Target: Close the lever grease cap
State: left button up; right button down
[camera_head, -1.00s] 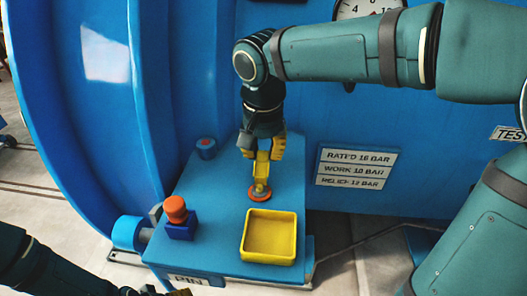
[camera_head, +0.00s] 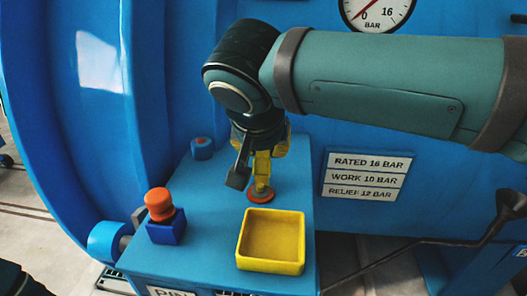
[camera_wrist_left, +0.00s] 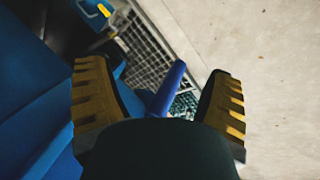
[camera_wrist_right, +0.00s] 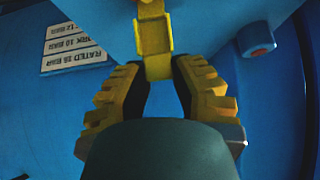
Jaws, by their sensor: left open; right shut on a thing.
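My right gripper (camera_head: 268,165) points down over the blue bench and is shut on a yellow upright piece (camera_head: 262,181). An orange-red disc (camera_head: 261,196) lies at its foot on the bench top. In the right wrist view the yellow piece (camera_wrist_right: 156,45) stands between the fingertips. I cannot tell which part is the lever grease cap. An orange cap (camera_head: 159,202) sits on a blue block at the bench's left. My left gripper (camera_wrist_left: 160,88) is open and empty in the left wrist view.
A yellow tray (camera_head: 271,264) stands in front of the right gripper and looks empty. A dark lever (camera_head: 430,241) with a knob crosses the right side. The blue vessel wall with a rating plate (camera_head: 362,176) rises behind. A blue bar (camera_wrist_left: 167,90) shows beyond the left fingers.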

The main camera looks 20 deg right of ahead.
dwell(0.4)
jog(key=c, duration=0.7)
grip_release()
jog(key=shift+c, duration=0.2)
jog(key=v, duration=1.2)
jog(key=shift+a, duration=0.1)
